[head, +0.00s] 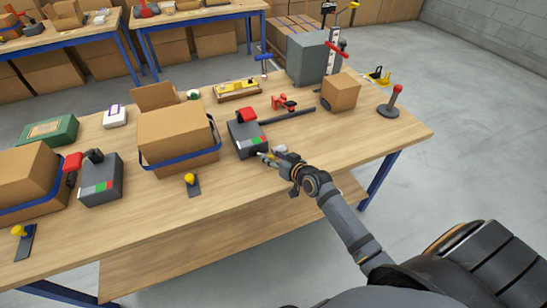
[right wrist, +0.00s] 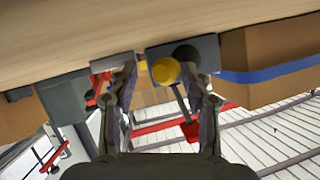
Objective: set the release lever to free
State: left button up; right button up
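A dark grey box (head: 247,139) with a red handle (head: 247,115) on top and red, green and white marks on its front stands near the table's middle. A similar grey box (head: 100,185) with a black knob and a red part stands further left. I cannot tell for certain which part is the release lever. My right gripper (head: 265,156) is low at the near right corner of the middle box. In the right wrist view, its fingers (right wrist: 166,80) are apart, with a yellow round knob (right wrist: 166,71) showing in the gap. Contact is not visible. My left gripper is out of view.
Cartons stand in blue-banded carriers (head: 180,160) on the wooden table (head: 345,150). Yellow-knobbed pieces (head: 191,181) sit near the front edge. A small carton (head: 341,92), a grey cabinet (head: 307,60) and a red-topped post (head: 393,100) stand at the right. The right front tabletop is clear.

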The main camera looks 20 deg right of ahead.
jog(key=shift+s+a, duration=0.1)
jog(key=shift+s, duration=0.1)
jog(key=v, duration=1.1)
jog(key=shift+s+r, duration=0.25)
jog(key=shift+s, duration=0.05)
